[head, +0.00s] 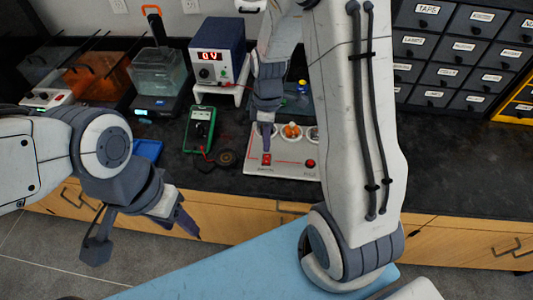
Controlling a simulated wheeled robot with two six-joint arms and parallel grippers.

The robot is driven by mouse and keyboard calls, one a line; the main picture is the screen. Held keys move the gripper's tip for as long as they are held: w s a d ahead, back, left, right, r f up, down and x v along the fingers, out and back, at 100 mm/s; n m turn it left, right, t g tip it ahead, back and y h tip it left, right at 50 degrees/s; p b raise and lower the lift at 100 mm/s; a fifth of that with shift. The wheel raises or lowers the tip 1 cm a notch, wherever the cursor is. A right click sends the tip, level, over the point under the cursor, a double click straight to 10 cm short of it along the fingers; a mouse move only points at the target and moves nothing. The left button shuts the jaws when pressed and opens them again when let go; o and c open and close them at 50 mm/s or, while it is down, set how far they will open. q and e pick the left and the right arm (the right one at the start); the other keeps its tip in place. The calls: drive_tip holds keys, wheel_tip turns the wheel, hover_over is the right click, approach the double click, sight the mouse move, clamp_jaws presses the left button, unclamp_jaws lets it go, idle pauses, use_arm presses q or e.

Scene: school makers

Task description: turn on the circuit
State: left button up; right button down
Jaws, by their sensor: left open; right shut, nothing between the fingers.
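The circuit board is a white panel (285,171) on the dark bench in the middle of the head view. It has a red switch (266,159) at its left, a red button or lamp (310,163) at its right, and round sockets along its back, one with orange parts. My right gripper (267,150) is shut and empty, pointing down with its tip at or just above the red switch; I cannot tell if it touches. My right arm hides the board's right end. My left gripper (182,222) is open and empty, in front of the bench at the lower left.
A blue power supply (218,52) reading 0 V stands behind the board on a white stand. A green multimeter (200,130) lies to the left, near a clear tank (158,72) and an orange tank (97,76). Labelled drawers (440,50) stand at the back right.

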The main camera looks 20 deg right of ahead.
sight(266, 162)
drive_tip(key=f, duration=0.5)
drive_tip(key=shift+s+a, duration=0.15)
drive_tip(key=shift+s, duration=0.15)
drive_tip(key=shift+s+a+f, duration=0.1)
drive_tip(key=shift+f, duration=0.3)
drive_tip(key=shift+r, duration=0.2)
